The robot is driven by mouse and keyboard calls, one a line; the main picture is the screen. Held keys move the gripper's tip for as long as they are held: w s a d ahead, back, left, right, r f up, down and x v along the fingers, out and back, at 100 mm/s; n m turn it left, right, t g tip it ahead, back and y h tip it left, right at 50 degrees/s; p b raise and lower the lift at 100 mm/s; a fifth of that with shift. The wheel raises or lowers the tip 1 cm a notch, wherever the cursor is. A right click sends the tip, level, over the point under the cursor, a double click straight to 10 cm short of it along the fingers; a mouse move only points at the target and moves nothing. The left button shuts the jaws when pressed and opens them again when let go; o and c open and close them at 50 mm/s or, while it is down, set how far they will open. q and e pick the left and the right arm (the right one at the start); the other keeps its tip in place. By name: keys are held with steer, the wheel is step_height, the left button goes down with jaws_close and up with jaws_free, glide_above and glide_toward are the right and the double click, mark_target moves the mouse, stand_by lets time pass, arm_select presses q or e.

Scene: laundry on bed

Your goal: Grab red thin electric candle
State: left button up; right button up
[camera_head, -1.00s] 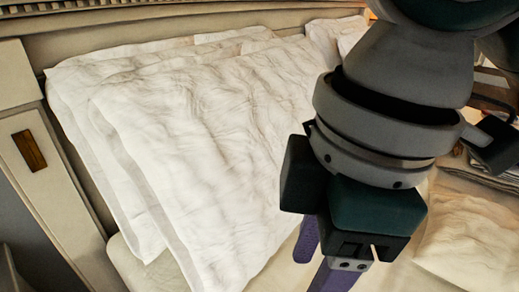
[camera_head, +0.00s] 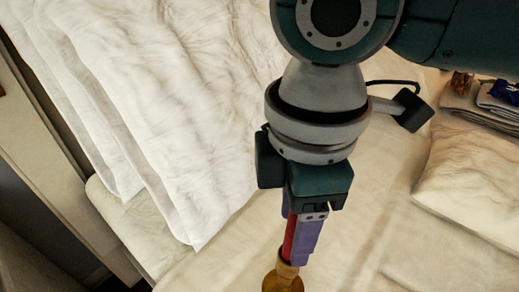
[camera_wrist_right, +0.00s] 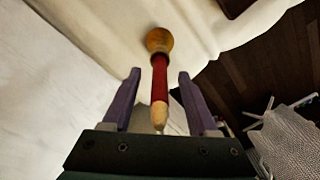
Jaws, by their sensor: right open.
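The red thin electric candle (camera_head: 290,238) shows near the bottom of the head view, with its gold base (camera_head: 283,278) partly cut off by the lower edge. My right gripper (camera_head: 297,258) points down at it, and one purple finger partly covers the candle. In the right wrist view the candle (camera_wrist_right: 159,80) lies between the two purple fingers of the open gripper (camera_wrist_right: 159,75), with gaps on both sides. Its pale tip (camera_wrist_right: 159,118) is toward the palm and its round gold base (camera_wrist_right: 159,40) is beyond the fingertips. My left gripper is not in view.
A white quilt (camera_head: 170,100) covers the bed at the left. A pale pillow (camera_head: 470,170) and folded cloths (camera_head: 490,105) lie at the right. The wrist view shows dark wooden floor (camera_wrist_right: 265,65) beyond the bedding edge and a grey textured thing (camera_wrist_right: 290,140).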

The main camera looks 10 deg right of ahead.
steer(key=shift+f, duration=0.45)
jaws_close()
stand_by(0.3)
